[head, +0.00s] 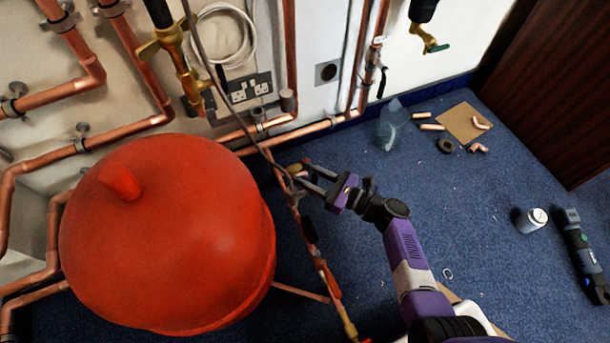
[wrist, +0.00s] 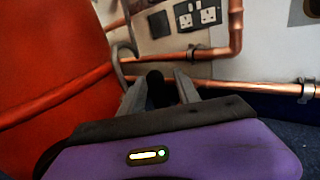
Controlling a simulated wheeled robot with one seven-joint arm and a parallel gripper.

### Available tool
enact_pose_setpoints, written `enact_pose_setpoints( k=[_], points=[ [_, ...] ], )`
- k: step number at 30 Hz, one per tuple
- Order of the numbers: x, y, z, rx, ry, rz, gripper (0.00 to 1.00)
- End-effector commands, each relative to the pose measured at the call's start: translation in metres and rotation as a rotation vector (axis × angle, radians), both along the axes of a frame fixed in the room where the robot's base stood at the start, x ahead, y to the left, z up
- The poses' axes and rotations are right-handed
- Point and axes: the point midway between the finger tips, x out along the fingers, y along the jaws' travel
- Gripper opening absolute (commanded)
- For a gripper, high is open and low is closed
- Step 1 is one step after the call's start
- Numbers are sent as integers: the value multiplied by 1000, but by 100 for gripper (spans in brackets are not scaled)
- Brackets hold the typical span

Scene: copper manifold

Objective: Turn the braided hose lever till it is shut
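The grey braided hose (head: 232,103) hangs from the top of the head view and curves down to a copper pipe run beside the red vessel. My gripper (head: 300,178) is at the hose's lower end, its two fingers apart. In the wrist view, a dark, round-ended piece (wrist: 155,88), which looks like the lever, stands between the fingertips of my gripper (wrist: 159,90). Slim gaps seem to show on both sides, so I see no firm grip. The valve body under it is hidden by my gripper, and the lever's angle is unclear.
The large red vessel (head: 165,235) stands close left of my gripper. Copper pipes (head: 300,130) run along the wall behind.

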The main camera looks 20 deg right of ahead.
Motion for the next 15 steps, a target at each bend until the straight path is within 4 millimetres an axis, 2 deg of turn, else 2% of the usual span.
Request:
enact_pose_setpoints(
  k=[4, 12, 15],
  points=[
    [7, 6, -1, -1, 1, 0, 39],
    [8, 6, 0, -1, 1, 0, 39],
    [8, 6, 0, -1, 1, 0, 19]
  ],
)
